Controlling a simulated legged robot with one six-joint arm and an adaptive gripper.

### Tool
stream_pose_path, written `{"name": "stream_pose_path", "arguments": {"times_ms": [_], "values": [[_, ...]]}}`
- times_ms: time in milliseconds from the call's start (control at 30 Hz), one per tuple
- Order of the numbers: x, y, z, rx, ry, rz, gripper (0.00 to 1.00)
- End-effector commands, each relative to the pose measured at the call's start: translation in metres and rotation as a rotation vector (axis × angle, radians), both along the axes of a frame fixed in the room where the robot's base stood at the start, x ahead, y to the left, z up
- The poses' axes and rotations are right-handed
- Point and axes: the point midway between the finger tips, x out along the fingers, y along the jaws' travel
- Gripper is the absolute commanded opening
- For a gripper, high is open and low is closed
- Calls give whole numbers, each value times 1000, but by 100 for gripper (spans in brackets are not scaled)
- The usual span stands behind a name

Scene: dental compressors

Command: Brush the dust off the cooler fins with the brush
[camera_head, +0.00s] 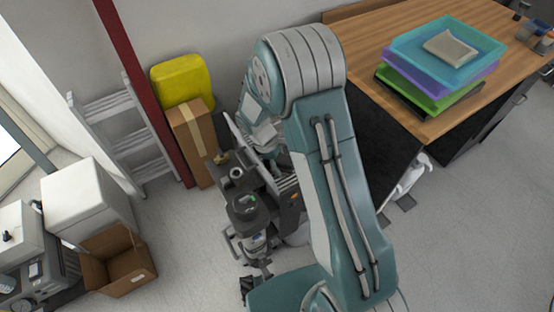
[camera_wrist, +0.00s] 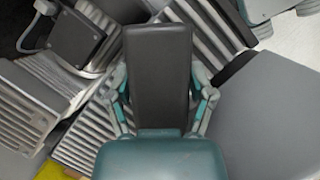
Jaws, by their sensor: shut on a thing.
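In the wrist view my gripper (camera_wrist: 160,80) is shut on a dark grey, flat, upright block, which looks like the brush (camera_wrist: 158,55). Its bristles are hidden behind it. Pale ribbed cooler fins (camera_wrist: 85,142) lie behind and left of the gripper, with more ribs at the far left and top. I cannot tell whether the brush touches the fins, and dust is not clear. In the head view the dark compressor (camera_head: 248,207) stands on the floor, partly hidden by my arm. My gripper and the brush cannot be made out there.
A wooden desk (camera_head: 375,38) with stacked trays (camera_head: 447,55) stands at the right. A tall cardboard box (camera_head: 190,140), a yellow container (camera_head: 182,78) and a ladder (camera_head: 120,130) are behind the compressor. An open carton (camera_head: 117,262) lies left. Floor between is clear.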

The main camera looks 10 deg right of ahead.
Motion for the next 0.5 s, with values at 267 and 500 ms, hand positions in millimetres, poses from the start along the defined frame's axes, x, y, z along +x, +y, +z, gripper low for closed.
{"name": "stream_pose_path", "arguments": {"times_ms": [267, 500], "values": [[-21, -5, -2, 0, 13, -2, 12], [-36, -10, -1, 0, 12, -2, 12]]}}
